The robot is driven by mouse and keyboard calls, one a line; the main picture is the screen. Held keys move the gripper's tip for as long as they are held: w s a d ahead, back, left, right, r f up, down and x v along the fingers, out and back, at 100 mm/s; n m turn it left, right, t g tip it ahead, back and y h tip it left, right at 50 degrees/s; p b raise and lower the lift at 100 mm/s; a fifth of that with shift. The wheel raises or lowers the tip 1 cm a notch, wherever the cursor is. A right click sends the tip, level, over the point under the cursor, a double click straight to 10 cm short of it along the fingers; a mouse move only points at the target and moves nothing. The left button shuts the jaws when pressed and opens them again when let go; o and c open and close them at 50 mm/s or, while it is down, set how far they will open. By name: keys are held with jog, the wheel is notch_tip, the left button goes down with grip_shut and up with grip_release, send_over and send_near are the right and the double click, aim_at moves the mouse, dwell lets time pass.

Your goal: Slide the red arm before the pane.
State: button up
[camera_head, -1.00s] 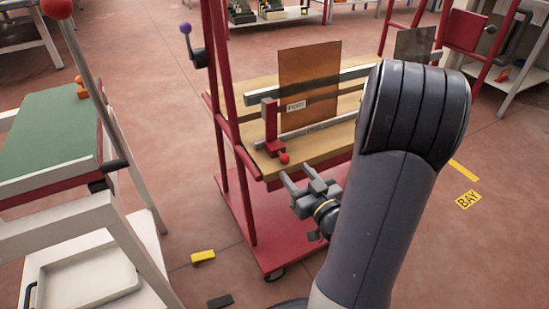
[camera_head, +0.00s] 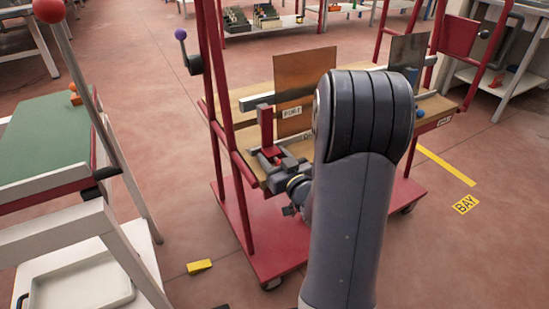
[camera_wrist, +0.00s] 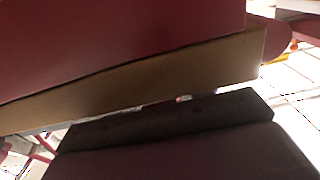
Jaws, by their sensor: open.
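The red arm (camera_head: 265,127) is an upright red post with a dark top, standing at the near left end of the wooden cart deck. The amber pane (camera_head: 306,80) stands upright just behind it and to the right. My gripper (camera_head: 268,158) is open at the foot of the red arm. Its fingers overlap the red base and its red knob, so I cannot tell whether they touch. In the wrist view, a dark red surface (camera_wrist: 110,40) fills the top left, close to the camera, above a wooden edge (camera_wrist: 190,80).
A darker pane (camera_head: 408,52) and a blue knob (camera_head: 420,113) are at the deck's right. The red cart post (camera_head: 207,90) rises on the left. A green-topped table (camera_head: 45,140) stands at far left. A yellow block (camera_head: 199,266) lies on the floor.

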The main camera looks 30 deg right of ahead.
jog(key=shift+c, duration=0.2)
grip_shut()
jog(key=d, duration=0.5)
jog(key=d+p, duration=0.1)
jog(key=d, duration=1)
jog(key=shift+w+d, duration=0.25)
jog(key=shift+d, duration=0.05)
jog(key=shift+o, duration=0.2)
grip_release()
jog(key=shift+s, duration=0.1)
jog(key=s+p, duration=0.2)
jog(key=s, duration=0.8)
jog(key=shift+s+d+p, duration=0.15)
jog(key=shift+s+p, duration=0.15)
jog(key=shift+p, duration=0.05)
jog(key=shift+w, duration=0.1)
